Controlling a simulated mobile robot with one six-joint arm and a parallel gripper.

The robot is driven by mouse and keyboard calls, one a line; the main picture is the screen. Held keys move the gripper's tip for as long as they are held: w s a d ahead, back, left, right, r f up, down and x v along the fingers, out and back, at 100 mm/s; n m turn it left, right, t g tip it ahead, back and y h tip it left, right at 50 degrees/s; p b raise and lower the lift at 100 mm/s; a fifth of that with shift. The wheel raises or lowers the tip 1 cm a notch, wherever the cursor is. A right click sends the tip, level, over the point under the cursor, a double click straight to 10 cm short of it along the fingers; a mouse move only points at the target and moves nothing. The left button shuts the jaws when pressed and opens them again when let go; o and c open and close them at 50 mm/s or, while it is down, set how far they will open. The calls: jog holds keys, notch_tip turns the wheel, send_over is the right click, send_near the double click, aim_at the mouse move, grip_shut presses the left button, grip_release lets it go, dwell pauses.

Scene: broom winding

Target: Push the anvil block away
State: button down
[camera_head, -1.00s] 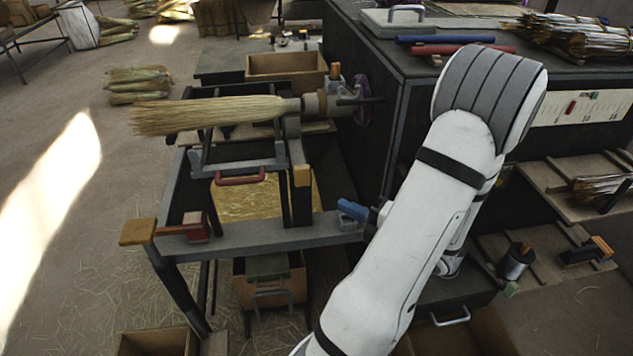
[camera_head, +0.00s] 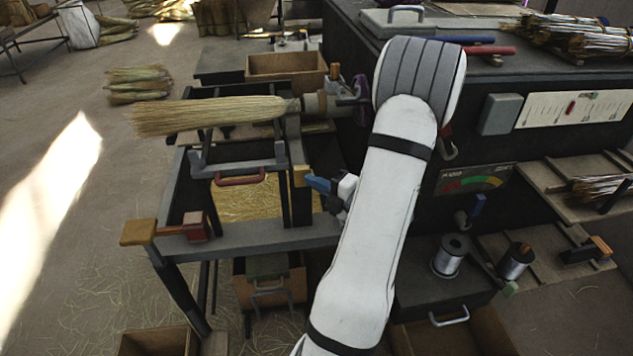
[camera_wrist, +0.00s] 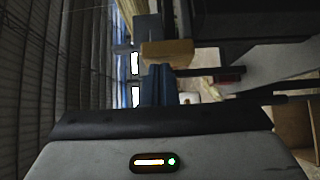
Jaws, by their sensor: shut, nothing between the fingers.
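A small tan block (camera_head: 301,176), which seems to be the anvil block, sits at the right end of the bench frame below the broom. It also shows in the wrist view (camera_wrist: 167,53), straight ahead of the fingertips. My gripper (camera_head: 310,183) has blue fingers and is shut and empty. Its tips are at the right side of the block, very close; I cannot tell whether they touch. The fingers also show in the wrist view (camera_wrist: 158,70). My arm hides part of the bench's right side.
A straw broom (camera_head: 210,115) is held horizontally above the bench (camera_head: 260,237). A red-handled bar (camera_head: 240,179) lies left of the block. A red clamp (camera_head: 196,226) sits at the front left. Wire spools (camera_head: 450,256) stand on the right. A dark cabinet (camera_head: 510,75) is behind my arm.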

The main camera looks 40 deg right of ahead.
jog(key=w+d+p, duration=0.1)
jog(key=w+d, duration=0.1)
jog(key=w, duration=0.1)
jog(key=w+d+p, duration=0.1)
jog(key=w+d, duration=0.1)
jog(key=w, duration=0.2)
jog(key=w+d+p, duration=0.2)
jog(key=w+d, duration=0.1)
jog(key=shift+w, duration=0.25)
jog(key=shift+d+r, duration=0.1)
jog(key=shift+r, duration=0.2)
notch_tip(320, 180, up, 10)
jog(key=shift+s+f, duration=0.15)
jog(key=shift+f, duration=0.1)
